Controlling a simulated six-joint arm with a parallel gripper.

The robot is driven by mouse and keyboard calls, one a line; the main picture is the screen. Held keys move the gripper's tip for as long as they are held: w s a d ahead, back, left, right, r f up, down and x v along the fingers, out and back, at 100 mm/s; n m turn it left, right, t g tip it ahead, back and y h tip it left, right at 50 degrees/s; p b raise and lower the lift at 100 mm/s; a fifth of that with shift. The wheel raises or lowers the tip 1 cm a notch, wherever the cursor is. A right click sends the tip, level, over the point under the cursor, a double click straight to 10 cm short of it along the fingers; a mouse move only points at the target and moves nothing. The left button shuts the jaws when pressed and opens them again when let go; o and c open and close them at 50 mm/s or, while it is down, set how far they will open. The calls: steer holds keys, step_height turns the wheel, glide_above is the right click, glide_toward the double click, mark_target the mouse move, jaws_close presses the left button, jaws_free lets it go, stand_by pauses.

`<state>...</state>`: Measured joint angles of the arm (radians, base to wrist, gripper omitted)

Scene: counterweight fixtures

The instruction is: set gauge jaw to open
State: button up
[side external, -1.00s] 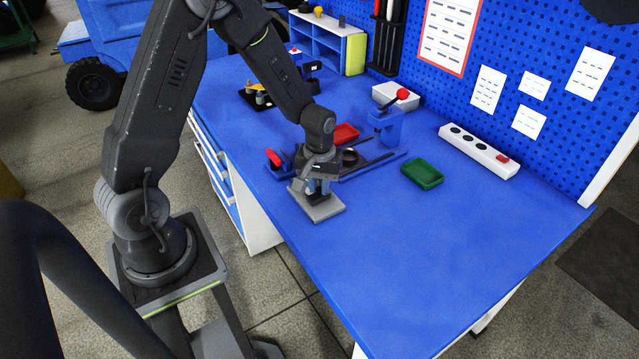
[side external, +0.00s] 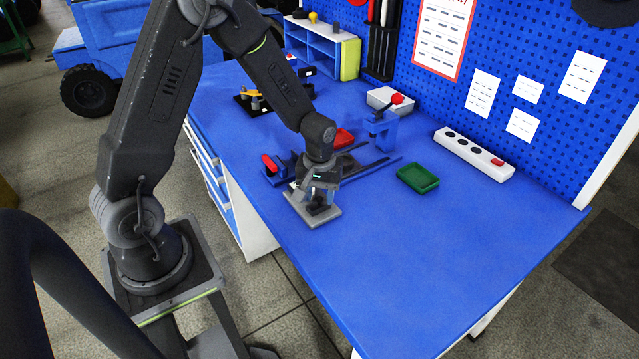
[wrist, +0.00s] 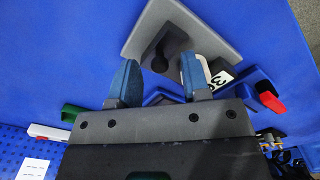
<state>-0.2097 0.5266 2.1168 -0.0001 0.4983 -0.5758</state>
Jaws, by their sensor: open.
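My gripper (wrist: 160,88) is open, with its two blue-padded fingers apart and nothing gripped between them. It also shows in the side external view (side external: 319,198), low over a grey plate (side external: 297,208) near the table's front left edge. In the wrist view the grey plate (wrist: 205,25) carries a dark knob (wrist: 160,63), seen between and beyond the fingertips. A blue fixture with dark rails (side external: 375,166) lies behind the gripper; a red handle (side external: 270,163) is at its left end. The gripper partly hides the fixture. I cannot tell which part is the gauge jaw.
A green tray (side external: 417,179) lies right of the fixture. A white power strip (side external: 474,152) lies by the pegboard. A red tray (side external: 343,138) sits behind. The table's right front is clear.

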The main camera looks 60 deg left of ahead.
mark_target(320, 198)
step_height(320, 198, up, 14)
steer(key=shift+f, duration=0.15)
stand_by(0.4)
steer(key=s+d+r+m+t, duration=0.2)
steer(key=s+d+r+m, duration=0.2)
steer(key=s, duration=0.4)
steer(key=s+d+r+m+t, duration=0.3)
steer(key=s+r+m, duration=0.2)
steer(key=s+r, duration=0.2)
steer(key=shift+s+d+t, duration=0.3)
steer(key=shift+s+d, duration=0.05)
steer(key=shift+s, duration=0.25)
